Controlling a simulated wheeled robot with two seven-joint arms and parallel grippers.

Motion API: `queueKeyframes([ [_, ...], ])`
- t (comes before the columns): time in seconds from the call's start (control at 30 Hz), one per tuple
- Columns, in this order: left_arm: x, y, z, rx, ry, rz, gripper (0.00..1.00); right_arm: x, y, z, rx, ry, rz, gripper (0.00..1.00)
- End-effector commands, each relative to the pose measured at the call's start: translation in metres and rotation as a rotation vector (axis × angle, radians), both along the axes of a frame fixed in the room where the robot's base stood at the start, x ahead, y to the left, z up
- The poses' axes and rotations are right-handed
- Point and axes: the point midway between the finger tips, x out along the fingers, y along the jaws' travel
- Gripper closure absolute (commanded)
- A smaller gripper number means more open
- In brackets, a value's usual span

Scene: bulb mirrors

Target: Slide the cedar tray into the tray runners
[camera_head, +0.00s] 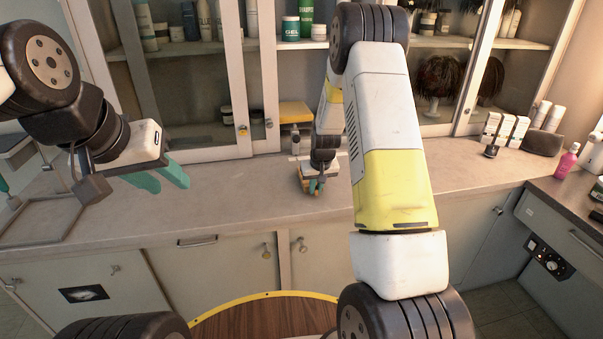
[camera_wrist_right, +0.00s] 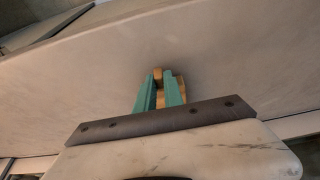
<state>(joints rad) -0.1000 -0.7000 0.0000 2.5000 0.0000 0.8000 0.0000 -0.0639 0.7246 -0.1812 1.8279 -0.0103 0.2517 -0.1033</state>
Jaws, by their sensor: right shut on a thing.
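My right gripper (camera_head: 315,187) is low over the counter in the head view, in front of the cabinet's middle. Its green fingers (camera_wrist_right: 160,92) are shut on a small brown wooden piece, apparently the cedar tray (camera_wrist_right: 181,88). Bits of the tray (camera_head: 304,178) show around the fingers in the head view; the rest is hidden by gripper and arm. I cannot make out the tray runners clearly; a yellow-topped unit (camera_head: 295,112) stands behind the gripper, partly covered by my arm. My left gripper (camera_head: 162,179) is empty, its green fingers apart, above the counter at left.
The counter (camera_head: 235,185) is mostly bare between the grippers. A wire-frame stand (camera_head: 50,235) is at the left. Glass-doored cabinets with bottles line the back. White boxes (camera_head: 505,130) and a pink bottle (camera_head: 567,160) stand at the right.

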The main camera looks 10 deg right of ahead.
Motion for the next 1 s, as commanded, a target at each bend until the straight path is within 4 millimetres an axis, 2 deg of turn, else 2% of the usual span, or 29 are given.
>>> queueKeyframes([
  [0.6, 0.0, 0.0, 0.0, 0.0, 0.0, 0.0, 0.64, 0.001, 0.0, 0.05, 0.0, -0.003, 0.0, 1.0],
  [0.97, 0.0, 0.0, 0.0, 0.0, 0.0, 0.0, 0.64, 0.0, 0.0, 0.056, 0.0, -0.001, 0.0, 1.0],
  [1.0, 0.0, 0.0, 0.0, 0.0, 0.0, 0.0, 0.64, 0.0, 0.0, 0.056, 0.0, -0.001, 0.0, 0.94],
])
